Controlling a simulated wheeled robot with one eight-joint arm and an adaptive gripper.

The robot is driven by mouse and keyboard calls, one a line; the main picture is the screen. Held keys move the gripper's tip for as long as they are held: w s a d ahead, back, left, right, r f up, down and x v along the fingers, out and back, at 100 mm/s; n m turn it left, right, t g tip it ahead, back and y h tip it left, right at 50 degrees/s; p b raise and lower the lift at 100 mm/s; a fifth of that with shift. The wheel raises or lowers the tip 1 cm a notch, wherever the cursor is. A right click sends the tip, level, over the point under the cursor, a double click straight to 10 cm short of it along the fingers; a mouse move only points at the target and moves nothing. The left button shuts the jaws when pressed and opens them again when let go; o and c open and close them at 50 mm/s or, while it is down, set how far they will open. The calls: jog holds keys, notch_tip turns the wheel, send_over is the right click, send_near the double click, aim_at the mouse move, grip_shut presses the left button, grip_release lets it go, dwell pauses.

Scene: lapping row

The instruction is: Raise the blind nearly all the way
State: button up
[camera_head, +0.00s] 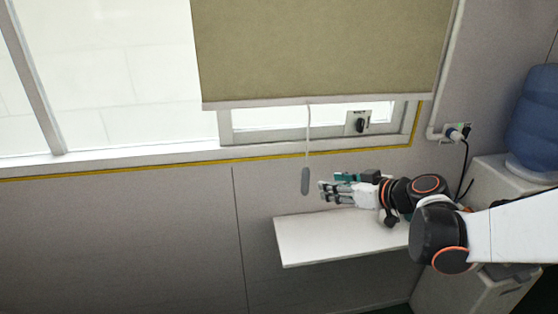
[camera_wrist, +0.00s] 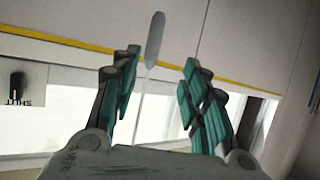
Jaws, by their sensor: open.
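An olive-green blind (camera_head: 320,50) with a pale bottom bar hangs over the right part of the window, its lower edge a little above the sill. A thin cord (camera_head: 308,130) hangs from the bar and ends in a grey oval pull (camera_head: 305,181). My gripper (camera_head: 322,190) is open just right of the pull in the head view. In the wrist view the pull (camera_wrist: 154,40) shows beyond and between the spread teal fingers (camera_wrist: 158,75), with the cord running down from it. Nothing is between the fingers that I can see gripped.
A white shelf (camera_head: 300,243) juts from the wall below my gripper. A dark latch knob (camera_head: 360,124) sits on the window frame; it also shows in the wrist view (camera_wrist: 16,85). A wall socket with a plug (camera_head: 456,132) and a blue water bottle (camera_head: 535,120) are at right.

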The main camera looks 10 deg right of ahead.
aim_at(305, 178)
jog(key=b+x, duration=0.1)
jog(key=x, duration=0.3)
jog(key=b+x, duration=0.2)
jog(key=x, duration=0.3)
jog(key=d+b+x, duration=0.1)
jog(key=x, duration=0.3)
jog(key=shift+w+a+r, duration=0.15)
jog(key=shift+w, duration=0.45)
jog(key=shift+r, duration=0.1)
grip_shut()
